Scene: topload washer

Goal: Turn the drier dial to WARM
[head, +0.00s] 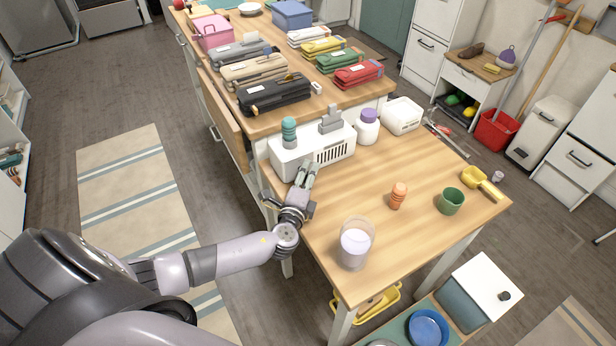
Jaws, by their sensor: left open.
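A white box-shaped appliance with dark vent slots (333,152) sits on the wooden table; it looks like the drier. A teal ribbed cylinder (289,131) and a grey stepped piece (330,121) stand on its top. I cannot make out the dial or its WARM mark; my gripper hides part of the front face. My left gripper (307,170) is open, close in front of the appliance's front face, pointing at it. Whether its fingers touch the appliance I cannot tell. My right gripper is not in view.
On the wooden table (350,205) stand a glass jar (355,243), an orange ribbed piece (398,195), a green cup (451,201), a yellow scoop (475,178), a purple-lidded bottle (367,127) and a white container (402,115). Several folded bundles lie behind. The table's middle is clear.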

